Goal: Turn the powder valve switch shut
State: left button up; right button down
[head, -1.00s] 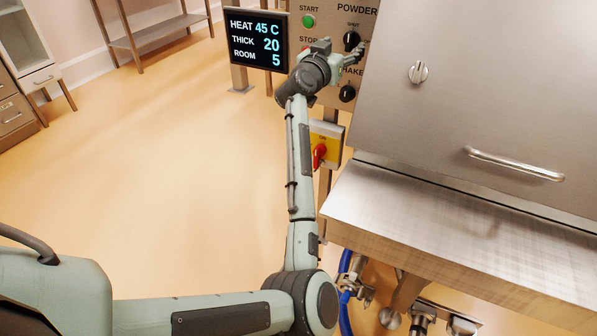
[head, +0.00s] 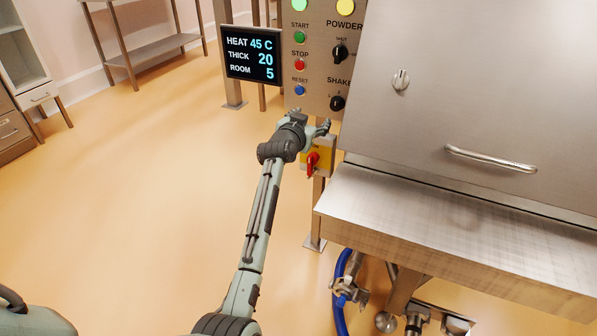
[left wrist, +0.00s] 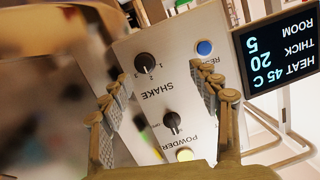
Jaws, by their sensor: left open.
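The powder valve switch (head: 340,53) is a black knob under the POWDER label on the steel control panel. Its white mark seems to point up toward the small SHUT label, but it is too small to be sure. My left gripper (head: 310,121) is open and empty, below and in front of the panel, apart from the switch. In the left wrist view the panel appears upside down. The powder switch (left wrist: 171,122) shows there between the spread fingers, with the shake knob (left wrist: 145,64) above it. My right gripper is not in view.
The shake knob (head: 337,103) and the START (head: 299,37), STOP (head: 299,65) and RESET (head: 299,90) buttons are close by. A red rotary switch (head: 313,163) is under the panel. A display (head: 251,54) stands left, the steel hopper (head: 480,80) right. Floor at left is clear.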

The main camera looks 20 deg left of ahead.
pick_arm(q)
jog(key=s+f+g, duration=0.1)
jog(key=s+f, duration=0.1)
jog(key=f, duration=0.4)
jog(key=s+f+g, duration=0.1)
jog(key=s+f, duration=0.2)
jog(key=f, duration=0.3)
jog(key=shift+s+a+f+m+g, duration=0.3)
jog(key=shift+s+a+f, duration=0.05)
jog(key=shift+a+f, duration=0.05)
jog(key=s+a+f+g, duration=0.2)
jog(key=s+f+g, duration=0.4)
jog(key=s+f, duration=1.65)
jog(key=s+f+g, duration=0.1)
jog(key=s+f, duration=0.2)
jog(key=s, duration=0.5)
jog(key=s+a+f+g, duration=0.1)
jog(key=s+f, duration=0.3)
jog(key=s, duration=0.4)
jog(key=s+f+g, duration=0.2)
jog(key=s+f, duration=0.2)
jog(key=s, duration=0.4)
jog(key=shift+a+f+g+y, duration=0.2)
jog(key=shift+a+g+y, duration=0.1)
jog(key=shift+g+y, duration=0.1)
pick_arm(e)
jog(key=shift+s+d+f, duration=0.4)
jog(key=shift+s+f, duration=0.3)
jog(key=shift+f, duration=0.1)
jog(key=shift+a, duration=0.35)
